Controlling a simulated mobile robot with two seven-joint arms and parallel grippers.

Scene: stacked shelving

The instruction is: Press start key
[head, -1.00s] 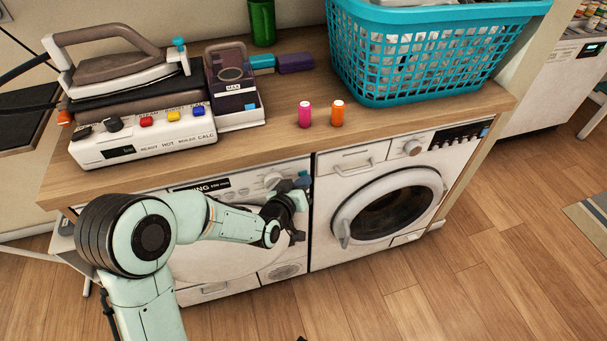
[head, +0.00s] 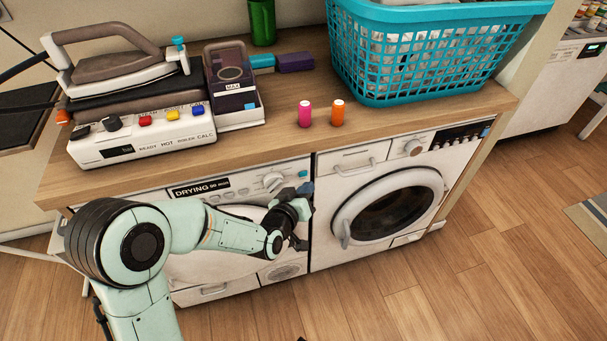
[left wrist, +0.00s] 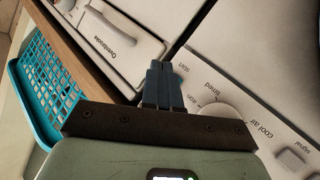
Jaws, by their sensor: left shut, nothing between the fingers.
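The left washer-dryer (head: 215,286) stands under the counter, with a display reading "DRYING" (head: 199,187) and a white dial (head: 273,182) on its panel. A small teal key (head: 303,173) sits at the panel's upper right. My left gripper (head: 306,188) is shut and empty, just below that key in the head view. In the left wrist view, my shut fingers (left wrist: 163,70) lie over the panel beside the dial (left wrist: 222,110) and the printed word "start". They hide the area by that word, and I cannot tell whether they touch it. My right gripper is not in view.
A second front-loading machine (head: 390,205) stands close on the right. The wooden counter (head: 270,138) overhangs above and holds an iron station (head: 145,137), two small bottles (head: 338,113) and a teal basket (head: 425,55). The floor in front is clear.

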